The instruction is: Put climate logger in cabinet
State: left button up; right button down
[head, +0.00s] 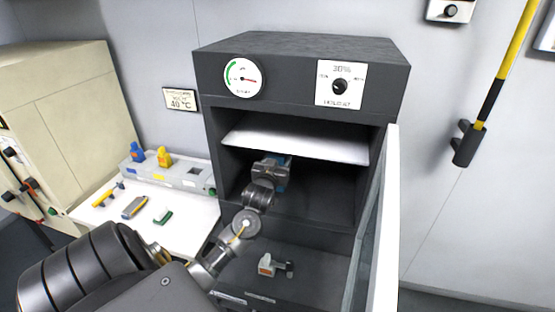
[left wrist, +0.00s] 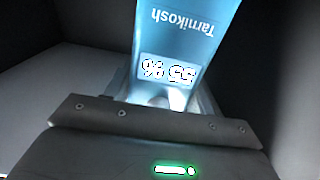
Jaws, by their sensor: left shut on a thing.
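The climate logger is a blue device that shows in part at the gripper in the head view (head: 284,177). In the left wrist view the logger (left wrist: 178,35) is light blue, with upside-down lettering and a display reading 55 %. My left gripper (head: 272,168) is shut on it, inside the dark grey cabinet (head: 302,88), below the white upper shelf (head: 295,142). The cabinet's door (head: 385,215) stands open at the right. Whether the logger touches the cabinet floor is hidden by my gripper. My right gripper is not in view.
A white bench (head: 187,222) at left carries several small tools and a grey rack (head: 190,178) with a blue and a yellow device. A yellow-black pole (head: 499,65) is at right.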

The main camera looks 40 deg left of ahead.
pick_arm(q)
jog(key=shift+f, duration=0.4)
jog(key=o, duration=1.1)
jog(key=shift+c, duration=0.2)
jog(key=b+v, duration=0.2)
jog(key=v, duration=1)
jog(key=shift+b, duration=0.4)
